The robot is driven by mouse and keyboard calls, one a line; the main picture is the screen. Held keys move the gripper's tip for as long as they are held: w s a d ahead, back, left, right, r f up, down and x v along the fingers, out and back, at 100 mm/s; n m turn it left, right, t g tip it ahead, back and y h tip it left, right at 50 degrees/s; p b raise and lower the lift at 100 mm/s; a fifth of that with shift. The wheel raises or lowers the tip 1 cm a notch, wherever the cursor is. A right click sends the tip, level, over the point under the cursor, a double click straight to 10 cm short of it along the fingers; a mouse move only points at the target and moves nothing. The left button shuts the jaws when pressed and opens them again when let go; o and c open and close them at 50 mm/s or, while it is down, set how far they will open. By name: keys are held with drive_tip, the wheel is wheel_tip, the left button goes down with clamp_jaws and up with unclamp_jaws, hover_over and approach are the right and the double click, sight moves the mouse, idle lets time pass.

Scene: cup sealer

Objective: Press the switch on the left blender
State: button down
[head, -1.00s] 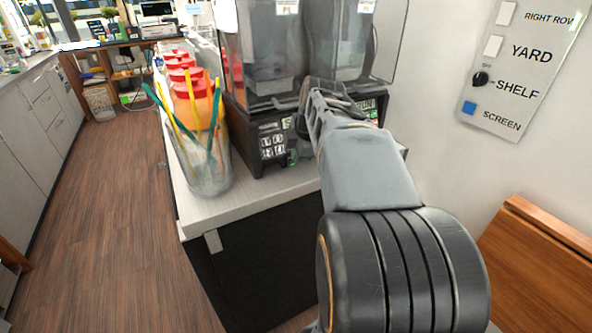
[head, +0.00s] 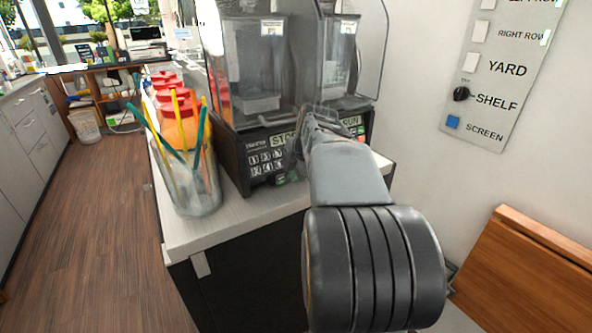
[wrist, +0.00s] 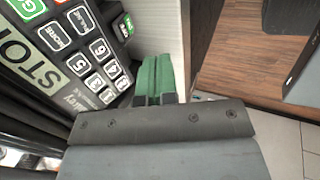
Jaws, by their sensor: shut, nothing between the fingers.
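The left blender (head: 252,70) stands on the counter, a clear jar inside its hood. Its black front panel (head: 243,172) has white number keys and a STOP label (head: 283,141). In the wrist view the panel's keypad (wrist: 98,50) is close, with a green GO button (wrist: 27,8) at the top left corner. My gripper (wrist: 153,78) is shut and empty, its green fingertips in front of the panel beside the number keys. I cannot tell whether they touch it. In the head view my arm covers part of the panel. The right blender (head: 345,60) shows a RUN label.
A clear jar (head: 198,195) with yellow and green straws stands at the counter's left edge, before red-capped bottles (head: 165,85). The white counter top (head: 235,217) is narrow. A sign board (head: 495,80) hangs on the right wall. The wooden floor at left is clear.

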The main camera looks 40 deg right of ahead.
sight(281, 180)
drive_tip(key=x, duration=0.6)
drive_tip(key=shift+w+f, duration=0.1)
drive_tip(key=shift+f, duration=0.25)
drive_tip(key=shift+w+d+r, duration=0.1)
drive_tip(key=shift+w, duration=0.45)
drive_tip(key=shift+w+d+r, duration=0.1)
drive_tip(key=shift+w, duration=0.45)
drive_tip(key=shift+w+d+r+p, duration=0.15)
drive_tip(key=shift+w+p, duration=0.3)
drive_tip(key=shift+w, duration=0.5)
